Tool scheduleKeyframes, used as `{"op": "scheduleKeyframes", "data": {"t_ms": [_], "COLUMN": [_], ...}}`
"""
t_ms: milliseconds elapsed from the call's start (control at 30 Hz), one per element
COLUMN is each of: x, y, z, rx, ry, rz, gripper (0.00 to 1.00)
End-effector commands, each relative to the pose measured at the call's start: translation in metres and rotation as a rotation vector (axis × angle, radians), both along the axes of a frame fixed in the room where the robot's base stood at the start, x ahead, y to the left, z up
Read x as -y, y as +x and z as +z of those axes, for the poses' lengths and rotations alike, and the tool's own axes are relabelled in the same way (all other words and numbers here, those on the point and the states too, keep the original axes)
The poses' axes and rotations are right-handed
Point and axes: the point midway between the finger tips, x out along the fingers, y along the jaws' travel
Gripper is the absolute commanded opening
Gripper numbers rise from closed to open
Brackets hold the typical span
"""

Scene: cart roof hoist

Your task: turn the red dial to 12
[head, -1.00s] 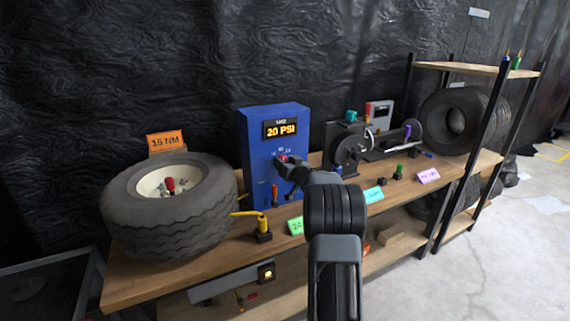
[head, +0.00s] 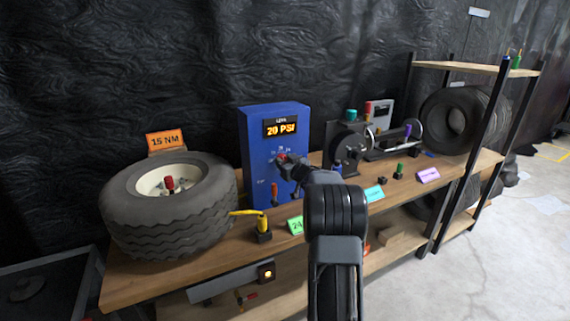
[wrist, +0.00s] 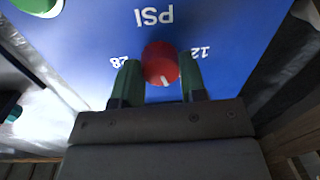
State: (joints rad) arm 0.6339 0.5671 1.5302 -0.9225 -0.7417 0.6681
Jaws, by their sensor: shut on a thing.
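The red dial (wrist: 161,64) is on the front of the blue box (head: 248,155), whose display (head: 281,128) reads 20 PSI. In the wrist view its white mark points toward the bottom of the picture, slightly right. The panel shows there upside down, with PSI above the dial, 28 at its left and 12 (wrist: 199,53) at its right. My gripper (wrist: 158,82) has its green fingers on both sides of the dial and is shut on it. In the head view my wrist hides much of the dial.
A tire (head: 168,225) lies left of the box on the wooden bench (head: 140,284). A yellow-handled part (head: 263,228) stands in front of the box. A dark machine (head: 347,150) with a wheel stands to the right. The floor at the right is open.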

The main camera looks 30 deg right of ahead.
Motion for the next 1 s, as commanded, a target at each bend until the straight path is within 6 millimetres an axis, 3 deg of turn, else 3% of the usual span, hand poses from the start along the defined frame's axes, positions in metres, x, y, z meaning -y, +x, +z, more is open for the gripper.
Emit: {"op": "scheduleKeyframes", "data": {"t_ms": [1000], "x": [-0.0024], "y": [0.0005], "z": [-0.0018], "rx": [-0.129], "ry": [-0.952], "rz": [0.001], "gripper": [0.15]}}
